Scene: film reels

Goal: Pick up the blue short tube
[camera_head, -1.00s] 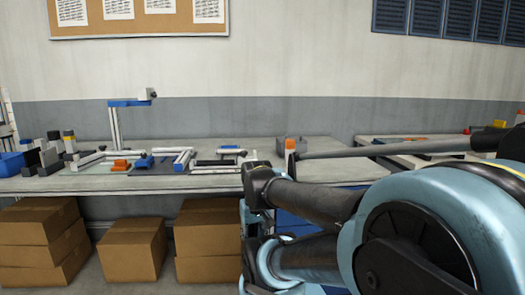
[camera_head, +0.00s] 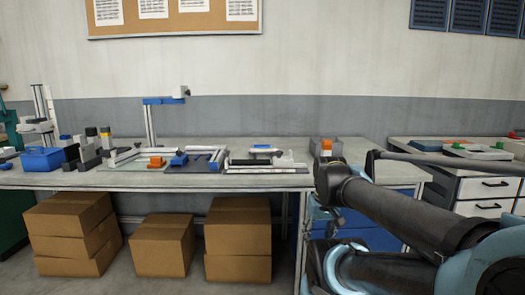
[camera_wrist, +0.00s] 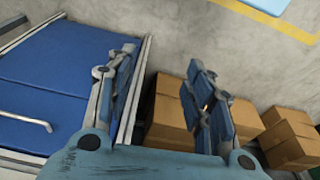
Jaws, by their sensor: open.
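A small blue piece with pale ends (camera_head: 263,148) lies on the workbench (camera_head: 130,180) in the head view. It may be the blue short tube, but it is too small to be sure. Another blue piece (camera_head: 179,159) lies further left among the frames. My gripper (camera_wrist: 163,62) shows in the wrist view with its two fingers spread apart and nothing between them. It points down past a blue cabinet toward the floor, away from the bench top. No tube shows in the wrist view.
Cardboard boxes (camera_head: 238,240) stand under the bench. A blue basket (camera_head: 43,159) and dark blocks stand at the bench's left. A blue drawer cabinet (camera_wrist: 70,70) is close left of my gripper. A white drawer unit (camera_head: 485,190) stands at the right.

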